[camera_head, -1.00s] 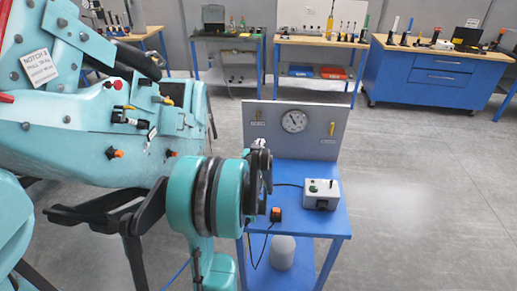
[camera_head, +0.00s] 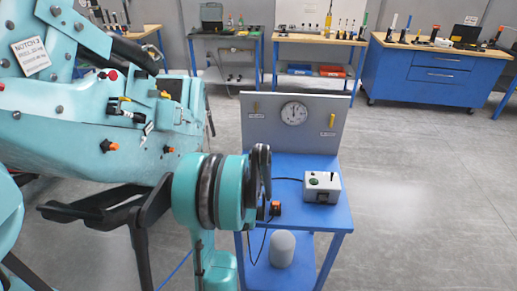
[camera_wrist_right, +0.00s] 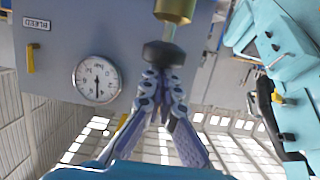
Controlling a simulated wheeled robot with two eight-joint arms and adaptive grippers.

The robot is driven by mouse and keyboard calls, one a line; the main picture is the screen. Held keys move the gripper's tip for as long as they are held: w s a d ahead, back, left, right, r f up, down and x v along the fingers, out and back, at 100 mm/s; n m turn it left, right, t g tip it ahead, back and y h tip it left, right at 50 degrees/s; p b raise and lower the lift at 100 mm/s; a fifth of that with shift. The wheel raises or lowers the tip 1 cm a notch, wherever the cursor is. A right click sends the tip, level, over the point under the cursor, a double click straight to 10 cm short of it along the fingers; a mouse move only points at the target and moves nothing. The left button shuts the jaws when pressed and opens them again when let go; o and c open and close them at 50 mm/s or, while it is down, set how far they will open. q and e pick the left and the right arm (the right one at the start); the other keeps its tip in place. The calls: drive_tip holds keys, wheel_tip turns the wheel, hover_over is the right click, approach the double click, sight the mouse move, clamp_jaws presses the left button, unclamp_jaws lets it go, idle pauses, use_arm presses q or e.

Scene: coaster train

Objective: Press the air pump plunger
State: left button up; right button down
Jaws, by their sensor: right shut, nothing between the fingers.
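The pump plunger shows in the right wrist view as a black knob (camera_wrist_right: 166,53) on a thin rod that runs into a brass cylinder (camera_wrist_right: 175,9). My right gripper (camera_wrist_right: 160,72) is shut and empty, its fingertips together at the knob and apparently against it. In the head view my right gripper (camera_head: 261,185) is at the left side of the blue table (camera_head: 325,225); the pump is hidden behind it and my arm. A round gauge (camera_head: 294,113) on the grey panel (camera_head: 270,135) also shows in the wrist view (camera_wrist_right: 97,80). My left gripper is not in view.
A grey box (camera_head: 321,187) with a green button stands on the blue table, cabled. A small orange-and-black part (camera_head: 275,208) is at its left. A grey cylinder (camera_head: 282,248) sits on the lower shelf. The teal train (camera_head: 90,130) fills the left. Floor at right is clear.

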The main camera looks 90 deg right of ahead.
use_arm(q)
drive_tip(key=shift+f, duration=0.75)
use_arm(e)
wheel_tip(320, 180, down, 2)
drive_tip(key=shift+a, duration=0.1)
drive_tip(key=shift+r, duration=0.1)
use_arm(q)
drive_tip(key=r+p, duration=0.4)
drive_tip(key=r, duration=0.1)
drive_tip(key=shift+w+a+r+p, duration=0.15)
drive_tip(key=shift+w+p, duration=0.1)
drive_tip(key=shift+p, duration=0.15)
use_arm(e)
drive_tip(key=w+a+r, duration=0.2)
drive_tip(key=a+r, duration=0.4)
drive_tip(key=a, duration=0.3)
drive_tip(key=shift+a+r, duration=0.15)
drive_tip(key=shift+r, duration=0.1)
